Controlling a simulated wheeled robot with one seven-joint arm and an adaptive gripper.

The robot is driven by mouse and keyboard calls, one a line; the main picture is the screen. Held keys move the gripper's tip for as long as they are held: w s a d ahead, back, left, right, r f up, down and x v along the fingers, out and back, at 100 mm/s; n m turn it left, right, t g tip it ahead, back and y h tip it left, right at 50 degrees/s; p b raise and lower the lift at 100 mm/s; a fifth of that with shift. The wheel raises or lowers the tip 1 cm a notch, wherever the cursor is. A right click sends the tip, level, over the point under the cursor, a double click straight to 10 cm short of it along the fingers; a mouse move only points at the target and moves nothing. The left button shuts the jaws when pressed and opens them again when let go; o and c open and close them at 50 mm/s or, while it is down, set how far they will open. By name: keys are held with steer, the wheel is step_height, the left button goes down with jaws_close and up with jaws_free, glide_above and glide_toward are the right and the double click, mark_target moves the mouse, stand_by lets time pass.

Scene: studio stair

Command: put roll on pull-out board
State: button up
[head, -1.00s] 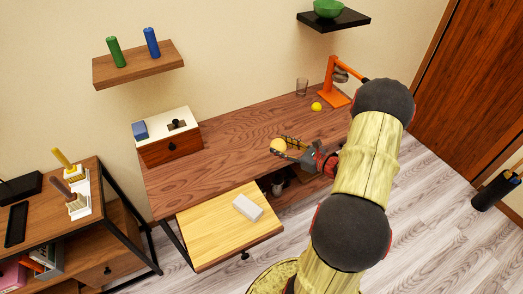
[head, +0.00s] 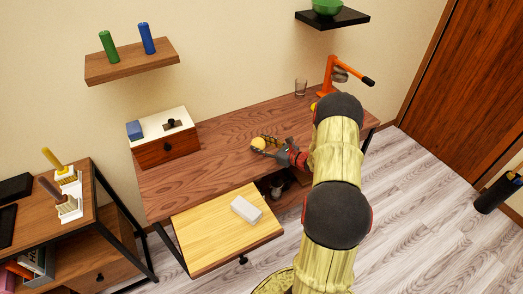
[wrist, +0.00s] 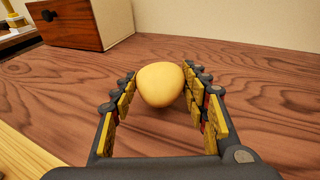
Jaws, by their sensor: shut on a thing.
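The roll (head: 258,143) is a small, pale yellow-tan rounded lump. In the wrist view the roll (wrist: 161,84) is between the two yellow-padded fingers. My gripper (head: 265,148) is shut on it, over the brown desk top; I cannot tell whether the roll touches the desk. My gripper also shows in the wrist view (wrist: 160,100). The pull-out board (head: 208,237) is light yellow wood and sticks out from the desk's front, to the lower left of my gripper. A white block (head: 246,209) lies on the board near its right side.
A wooden box with a white top (head: 168,150) stands at the desk's back left, a blue block on it. A glass (head: 301,87) and an orange press (head: 328,78) stand at the back right. The board's left and middle are bare.

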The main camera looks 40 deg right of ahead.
steer(key=shift+s+f, duration=0.1)
steer(key=shift+f, duration=0.95)
steer(key=shift+b, duration=0.3)
steer(key=shift+f, duration=0.2)
steer(key=o, duration=1.2)
steer(key=shift+c, duration=0.2)
steer(key=shift+s, duration=0.1)
